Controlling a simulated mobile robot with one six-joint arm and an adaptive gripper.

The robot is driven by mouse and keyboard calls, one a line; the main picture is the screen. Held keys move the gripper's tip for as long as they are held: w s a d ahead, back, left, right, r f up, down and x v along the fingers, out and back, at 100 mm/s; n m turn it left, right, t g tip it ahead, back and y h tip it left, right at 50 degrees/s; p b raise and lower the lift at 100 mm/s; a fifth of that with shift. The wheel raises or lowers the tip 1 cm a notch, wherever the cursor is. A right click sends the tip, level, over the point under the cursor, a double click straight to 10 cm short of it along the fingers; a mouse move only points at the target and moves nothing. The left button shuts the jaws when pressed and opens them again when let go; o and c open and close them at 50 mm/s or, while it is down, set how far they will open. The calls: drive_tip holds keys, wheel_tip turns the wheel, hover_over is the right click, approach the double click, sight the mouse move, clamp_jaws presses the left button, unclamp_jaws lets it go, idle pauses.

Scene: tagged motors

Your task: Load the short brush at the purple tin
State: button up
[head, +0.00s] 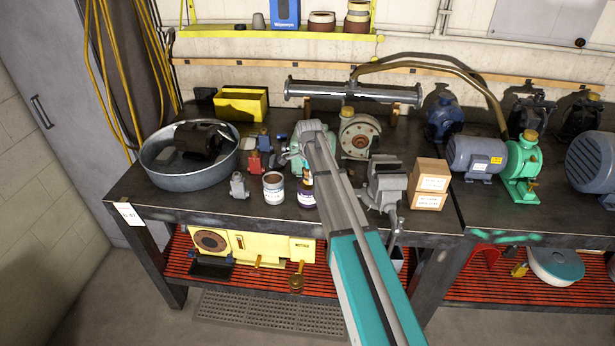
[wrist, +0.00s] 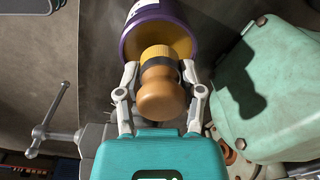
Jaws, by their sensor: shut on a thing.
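The purple tin (head: 307,198) stands on the workbench, partly hidden by my gripper in the head view. In the wrist view the purple tin (wrist: 124,45) shows its purple rim and an ochre inside. My gripper (wrist: 160,78) is shut on the short brush (wrist: 163,103), with a finger on each side. The brush has a rounded wooden handle, a dark band and a yellowish end. That end overlaps the tin's mouth; I cannot tell how deep it reaches.
A tin with brown contents (head: 273,188) stands just left of the purple tin. Small grey (head: 238,186), red (head: 254,161) and blue motors stand further left, near a round metal basin (head: 165,180). A vise (head: 385,185) and cardboard boxes (head: 430,183) are to the right.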

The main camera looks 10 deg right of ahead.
drive_tip(key=shift+r+p, duration=2.45)
drive_tip(key=shift+r, duration=0.25)
wheel_tip(320, 180, down, 4)
drive_tip(key=b, duration=0.4)
